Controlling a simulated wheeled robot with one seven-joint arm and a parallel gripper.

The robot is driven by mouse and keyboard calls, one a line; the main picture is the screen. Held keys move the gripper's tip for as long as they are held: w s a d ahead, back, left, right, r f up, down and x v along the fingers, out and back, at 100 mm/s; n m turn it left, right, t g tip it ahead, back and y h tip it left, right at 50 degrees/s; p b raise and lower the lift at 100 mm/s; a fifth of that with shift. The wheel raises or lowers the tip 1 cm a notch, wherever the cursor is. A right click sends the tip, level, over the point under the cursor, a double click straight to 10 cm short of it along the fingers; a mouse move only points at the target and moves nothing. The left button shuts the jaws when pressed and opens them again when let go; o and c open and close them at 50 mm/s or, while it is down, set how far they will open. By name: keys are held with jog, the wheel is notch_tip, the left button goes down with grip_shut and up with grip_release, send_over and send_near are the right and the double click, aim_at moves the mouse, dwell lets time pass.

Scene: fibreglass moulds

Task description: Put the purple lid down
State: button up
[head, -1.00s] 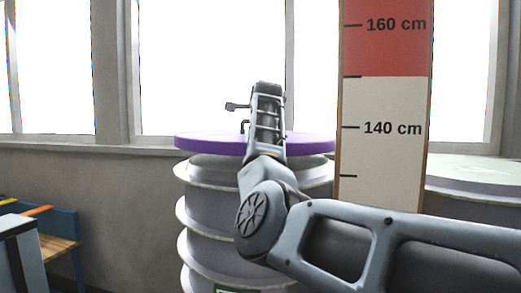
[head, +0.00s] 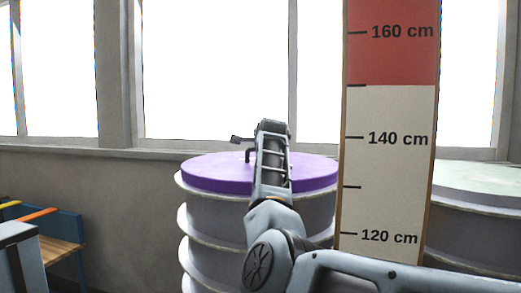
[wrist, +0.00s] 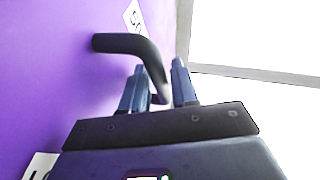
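The purple lid (head: 215,176) lies level at the top of a grey ribbed mould (head: 212,216). Its edge meets the mould's pale top rim at the front, with no gap showing there. The lid fills the left of the wrist view (wrist: 50,80). Its black bent handle (wrist: 125,43) rises from its face and also shows in the head view (head: 249,156). My gripper (wrist: 159,66) has one blue-grey finger on each side of the handle's free end and looks closed on it. My arm hides the lid's middle front in the head view.
A measuring board (head: 390,120) with centimetre marks stands upright just right of the lid. Another round mould with a pale top (head: 480,180) is behind it. A wooden bench (head: 60,247) is at the lower left. Windows line the back wall.

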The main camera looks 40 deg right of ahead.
jog(key=o, duration=0.3)
jog(key=b+v, duration=0.3)
jog(key=v, duration=0.9)
jog(key=shift+b, duration=0.4)
